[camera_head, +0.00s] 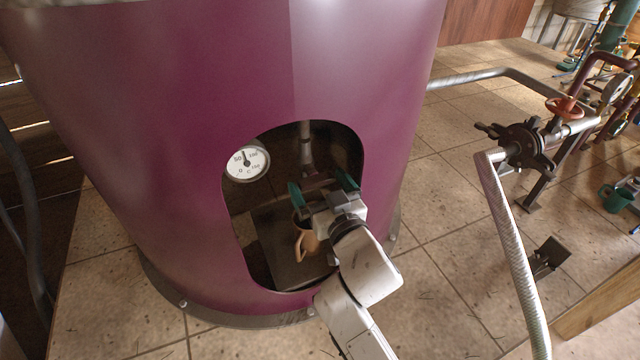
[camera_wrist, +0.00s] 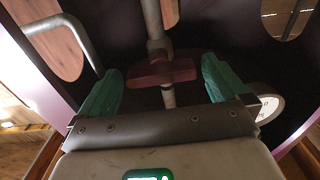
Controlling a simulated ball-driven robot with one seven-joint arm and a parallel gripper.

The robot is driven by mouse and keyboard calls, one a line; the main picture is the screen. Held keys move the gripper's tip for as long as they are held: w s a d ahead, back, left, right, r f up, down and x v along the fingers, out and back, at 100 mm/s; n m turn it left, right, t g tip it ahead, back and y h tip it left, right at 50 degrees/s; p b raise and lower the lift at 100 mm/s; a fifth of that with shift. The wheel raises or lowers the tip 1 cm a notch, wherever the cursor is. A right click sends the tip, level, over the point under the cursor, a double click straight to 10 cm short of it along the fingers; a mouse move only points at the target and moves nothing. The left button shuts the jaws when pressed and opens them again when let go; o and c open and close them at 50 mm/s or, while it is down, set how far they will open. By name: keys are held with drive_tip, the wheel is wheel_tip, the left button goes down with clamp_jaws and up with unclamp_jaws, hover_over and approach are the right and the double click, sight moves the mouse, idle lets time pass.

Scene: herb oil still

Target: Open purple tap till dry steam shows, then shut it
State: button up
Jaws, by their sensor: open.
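The purple tap handle (camera_wrist: 160,73) is a dark maroon crossbar on a grey vertical pipe, seen in the wrist view. In the head view the pipe (camera_head: 306,145) hangs inside the arched opening of a large purple vessel (camera_head: 200,90). My gripper (camera_head: 323,187) reaches into this opening. Its green fingers stand apart in the wrist view (camera_wrist: 161,82), one on each side of the handle, with gaps between. A short spout (camera_wrist: 169,98) shows below the handle, partly hidden by my gripper. No steam is visible.
A tan mug (camera_head: 307,241) stands on a dark slab (camera_head: 275,222) inside the opening, below my gripper. A round white gauge (camera_head: 247,163) sits at the opening's left edge.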

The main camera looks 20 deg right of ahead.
drive_tip(key=c, duration=0.9)
drive_tip(key=shift+c, duration=0.2)
drive_tip(key=shift+n, duration=0.4)
drive_tip(key=n+p, duration=0.1)
drive_tip(key=n, duration=0.3)
drive_tip(key=n+p, duration=0.1)
drive_tip(key=n, duration=0.3)
drive_tip(key=shift+n, duration=0.3)
drive_tip(key=n+p, duration=0.1)
drive_tip(key=n, duration=0.3)
drive_tip(key=n+p, duration=0.1)
drive_tip(key=n, duration=0.3)
drive_tip(key=shift+f+n, duration=0.1)
drive_tip(key=shift+n, duration=0.5)
